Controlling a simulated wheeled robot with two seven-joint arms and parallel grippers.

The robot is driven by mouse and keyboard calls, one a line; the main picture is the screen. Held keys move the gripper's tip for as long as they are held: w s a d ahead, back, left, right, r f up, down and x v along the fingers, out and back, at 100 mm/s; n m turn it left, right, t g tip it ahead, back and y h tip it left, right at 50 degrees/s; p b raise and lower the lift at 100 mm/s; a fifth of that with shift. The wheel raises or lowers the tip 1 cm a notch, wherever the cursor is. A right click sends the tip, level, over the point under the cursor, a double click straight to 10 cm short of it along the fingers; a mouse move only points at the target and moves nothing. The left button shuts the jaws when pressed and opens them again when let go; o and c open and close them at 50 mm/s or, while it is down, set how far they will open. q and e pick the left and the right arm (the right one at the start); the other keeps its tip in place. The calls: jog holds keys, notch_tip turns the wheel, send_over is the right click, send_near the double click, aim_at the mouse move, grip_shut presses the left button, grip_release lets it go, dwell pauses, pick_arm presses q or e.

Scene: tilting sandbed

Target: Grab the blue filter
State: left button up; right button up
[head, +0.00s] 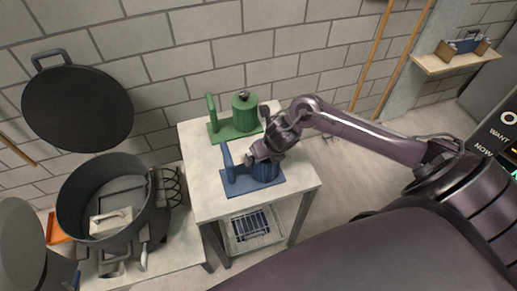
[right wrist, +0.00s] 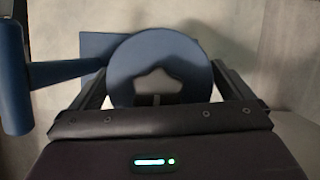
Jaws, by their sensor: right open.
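The blue filter (head: 266,172) stands on a blue base (head: 240,187) with an upright blue handle (head: 228,161), on the white table's near part. My right gripper (head: 259,155) is over the filter and hides much of it. In the right wrist view, the filter's round blue top (right wrist: 160,50) with a grey star-shaped knob (right wrist: 158,82) lies between the two fingers of my right gripper (right wrist: 164,88), one on each side. The gripper is open; whether a finger touches the filter cannot be told. My left gripper is not in view.
A similar green filter (head: 244,112) on a green base with a handle stands behind, near the wall. A large dark pot (head: 75,200) stands left of the table (head: 205,200). A wire basket (head: 252,243) sits below. A wall shelf (head: 458,62) is at right.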

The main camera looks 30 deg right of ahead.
jog(key=shift+c, duration=1)
jog(key=c, duration=0.7)
jog(key=shift+r, duration=0.1)
jog(key=c, duration=0.8)
jog(key=shift+c, duration=0.2)
jog(key=shift+w, duration=0.1)
